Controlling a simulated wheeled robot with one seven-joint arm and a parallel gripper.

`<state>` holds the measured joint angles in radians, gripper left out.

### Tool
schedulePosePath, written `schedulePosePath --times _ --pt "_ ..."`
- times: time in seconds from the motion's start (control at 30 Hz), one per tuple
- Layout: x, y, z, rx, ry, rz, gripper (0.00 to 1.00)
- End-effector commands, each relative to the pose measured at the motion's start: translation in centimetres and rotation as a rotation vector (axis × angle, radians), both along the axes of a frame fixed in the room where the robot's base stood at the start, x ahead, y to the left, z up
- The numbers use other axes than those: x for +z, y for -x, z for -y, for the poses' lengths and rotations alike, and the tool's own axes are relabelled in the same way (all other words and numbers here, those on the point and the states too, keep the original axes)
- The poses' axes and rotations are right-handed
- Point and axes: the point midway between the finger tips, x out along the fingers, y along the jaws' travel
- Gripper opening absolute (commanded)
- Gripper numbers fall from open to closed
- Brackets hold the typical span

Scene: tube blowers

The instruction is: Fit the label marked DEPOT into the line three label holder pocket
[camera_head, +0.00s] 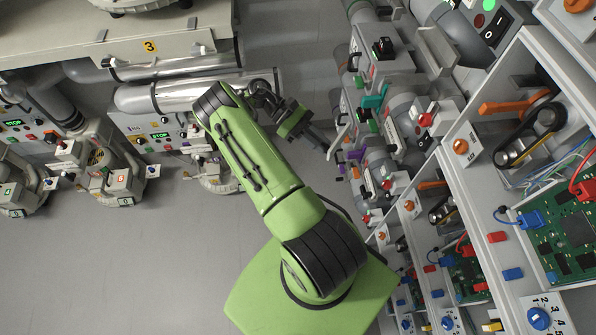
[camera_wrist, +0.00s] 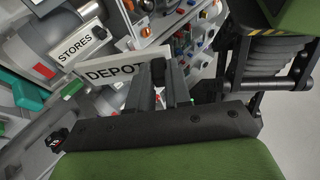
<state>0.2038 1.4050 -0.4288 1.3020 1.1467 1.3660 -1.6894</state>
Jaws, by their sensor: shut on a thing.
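The white label marked DEPOT (camera_wrist: 110,70) is in the wrist view, tilted, with its right end between the dark fingers of my gripper (camera_wrist: 166,80). In the head view my gripper (camera_head: 318,140) hangs over the floor gap, left of the machine row; the label cannot be made out there. A second label marked STORES (camera_wrist: 78,46) shows behind the held one, on the grey machinery. I cannot make out which part is the line three pocket.
Grey pipe machinery (camera_head: 393,108) with coloured handles stands close to the right of my gripper. Open cabinets (camera_head: 497,200) with circuit boards and orange levers line the right side. Silver pipes (camera_head: 190,93) lie to the left. The floor (camera_head: 130,260) at lower left is clear.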

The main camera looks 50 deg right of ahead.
Motion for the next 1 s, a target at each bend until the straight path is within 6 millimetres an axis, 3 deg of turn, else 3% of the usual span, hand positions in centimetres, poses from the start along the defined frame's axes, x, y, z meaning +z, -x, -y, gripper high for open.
schedulePosePath --times 0.03,0.1,0.4,0.53,0.7,1.0 --pt "2.9 0.0 0.8 0.063 -0.002 0.009 0.0" --pt "6.4 0.2 1.8 0.159 -0.005 0.009 0.0" --pt "21.7 2.9 4.5 0.524 -0.004 0.005 0.0" --pt "27.2 4.7 4.9 0.634 -0.003 0.005 0.0" --pt "31.1 6.4 4.9 0.705 -0.007 0.0 0.0" --pt "31.6 6.7 4.9 0.716 -0.008 -0.002 0.0"
